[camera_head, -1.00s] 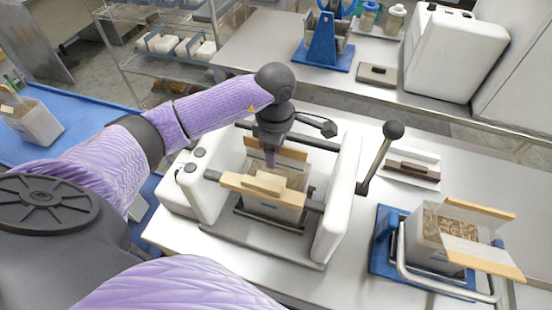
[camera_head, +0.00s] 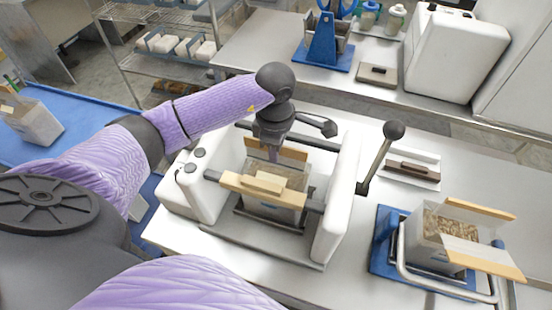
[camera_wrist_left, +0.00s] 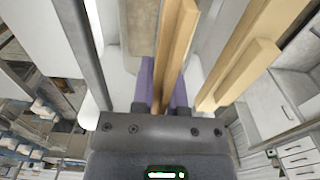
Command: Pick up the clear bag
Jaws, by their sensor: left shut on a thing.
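A clear bag (camera_head: 270,212) with a light wooden strip along each side of its mouth stands in a white machine (camera_head: 333,215). Its near strip (camera_head: 262,184) lies across the front. My left gripper (camera_head: 273,154) reaches down at the far strip (camera_head: 290,157). In the left wrist view the purple fingers (camera_wrist_left: 162,88) of that gripper are shut on a wooden strip (camera_wrist_left: 178,50), one on each side. The other strip (camera_wrist_left: 240,65) is to the right, apart from the fingers. The fingertips are partly hidden. My right gripper is not in view.
A dark lever with a ball knob (camera_head: 393,131) stands right of the machine. A second bag (camera_head: 440,227) with brown contents sits in a blue stand (camera_head: 380,262) at the right. Metal bars flank the bag in the machine.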

